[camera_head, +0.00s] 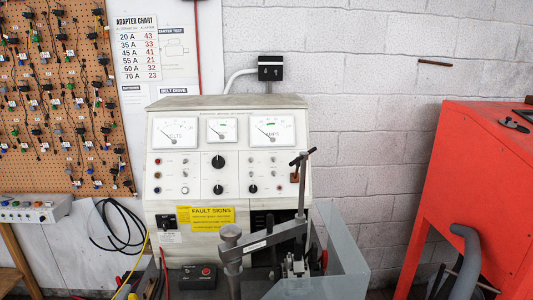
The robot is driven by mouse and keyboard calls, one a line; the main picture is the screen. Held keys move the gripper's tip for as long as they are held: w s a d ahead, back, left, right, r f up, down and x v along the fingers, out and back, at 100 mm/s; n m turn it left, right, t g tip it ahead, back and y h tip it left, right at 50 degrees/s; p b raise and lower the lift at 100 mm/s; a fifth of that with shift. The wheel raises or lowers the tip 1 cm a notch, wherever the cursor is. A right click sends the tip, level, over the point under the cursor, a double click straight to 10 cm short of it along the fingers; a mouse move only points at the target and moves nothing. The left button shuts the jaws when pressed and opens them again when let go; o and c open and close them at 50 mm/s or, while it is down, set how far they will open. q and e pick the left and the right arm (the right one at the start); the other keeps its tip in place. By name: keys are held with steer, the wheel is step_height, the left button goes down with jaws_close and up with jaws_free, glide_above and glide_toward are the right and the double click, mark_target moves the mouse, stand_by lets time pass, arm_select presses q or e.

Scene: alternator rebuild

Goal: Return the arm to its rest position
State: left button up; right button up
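A grey metal arm (275,238) stands at the front of a white alternator tester (200,180). It runs from a round-topped post (230,240) up to the right, toward an upright lever (302,190) with a dark crossbar at its top. A small metal clamp-like part (294,266) sits below the lever. I cannot tell whether the arm touches that part. Neither of my grippers shows in the head view.
A clear grey guard panel (342,255) stands right of the arm. A red cabinet (470,180) with a grey curved tube (466,262) in front fills the right side. A pegboard of connectors (60,95) and a grey box (35,208) are at left.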

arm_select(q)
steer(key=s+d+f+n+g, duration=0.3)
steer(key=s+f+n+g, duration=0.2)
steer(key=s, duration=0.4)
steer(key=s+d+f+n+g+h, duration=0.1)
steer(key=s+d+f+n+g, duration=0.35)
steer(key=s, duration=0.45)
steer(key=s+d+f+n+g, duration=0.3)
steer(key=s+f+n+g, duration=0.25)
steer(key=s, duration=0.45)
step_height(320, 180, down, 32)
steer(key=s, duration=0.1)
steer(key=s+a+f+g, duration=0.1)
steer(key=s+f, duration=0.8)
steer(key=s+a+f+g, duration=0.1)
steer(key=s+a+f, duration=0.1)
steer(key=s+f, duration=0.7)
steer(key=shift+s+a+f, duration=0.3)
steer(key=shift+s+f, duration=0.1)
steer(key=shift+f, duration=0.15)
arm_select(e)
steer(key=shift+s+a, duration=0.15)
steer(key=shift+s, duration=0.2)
